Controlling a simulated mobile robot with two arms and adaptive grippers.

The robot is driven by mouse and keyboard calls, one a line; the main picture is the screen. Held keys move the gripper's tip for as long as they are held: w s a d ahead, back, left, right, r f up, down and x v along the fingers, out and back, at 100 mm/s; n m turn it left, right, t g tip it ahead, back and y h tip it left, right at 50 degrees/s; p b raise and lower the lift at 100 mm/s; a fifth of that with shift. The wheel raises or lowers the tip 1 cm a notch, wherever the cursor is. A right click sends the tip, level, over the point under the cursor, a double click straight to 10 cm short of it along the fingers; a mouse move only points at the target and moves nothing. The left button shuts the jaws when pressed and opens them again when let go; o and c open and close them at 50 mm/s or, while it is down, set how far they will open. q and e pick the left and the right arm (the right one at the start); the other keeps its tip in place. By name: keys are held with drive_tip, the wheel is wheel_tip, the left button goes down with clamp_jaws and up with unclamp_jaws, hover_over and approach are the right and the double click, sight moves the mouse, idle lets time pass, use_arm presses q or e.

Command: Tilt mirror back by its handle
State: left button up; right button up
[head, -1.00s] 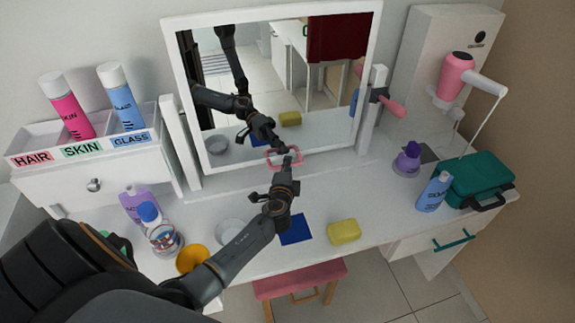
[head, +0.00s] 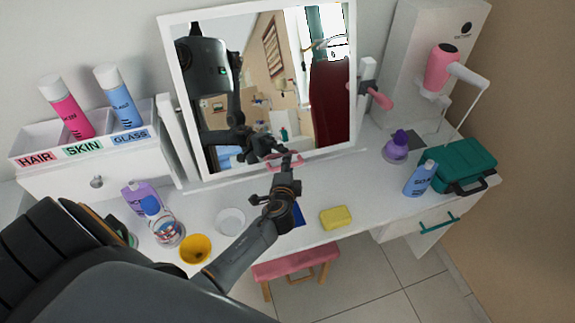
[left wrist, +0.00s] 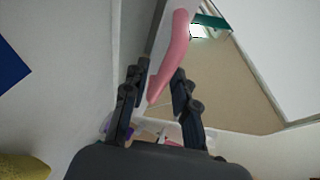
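The white-framed mirror (head: 350,75) stands between two white posts at the back of the vanity, its top leaning back. Its pink handle (head: 270,163) is at the bottom edge of the frame. My left gripper (head: 288,165) is at this handle. In the left wrist view the pink handle (left wrist: 179,42) runs between the two dark fingers (left wrist: 160,82), which are close around it; exact contact is partly hidden. My right gripper is not in view; the mirror reflects an arm of mine.
A pink side knob (head: 378,97), purple bottle (head: 396,148), blue bottle (head: 421,179) and teal case (head: 467,163) are on the right. A yellow sponge (head: 336,217), white dish (head: 230,221) and orange bowl (head: 196,249) lie in front. A labelled organizer (head: 60,178) stands left.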

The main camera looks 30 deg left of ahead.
use_arm(q)
drive_tip(key=shift+s, duration=0.1)
drive_tip(key=v, duration=1.2)
drive_tip(key=shift+r, duration=0.1)
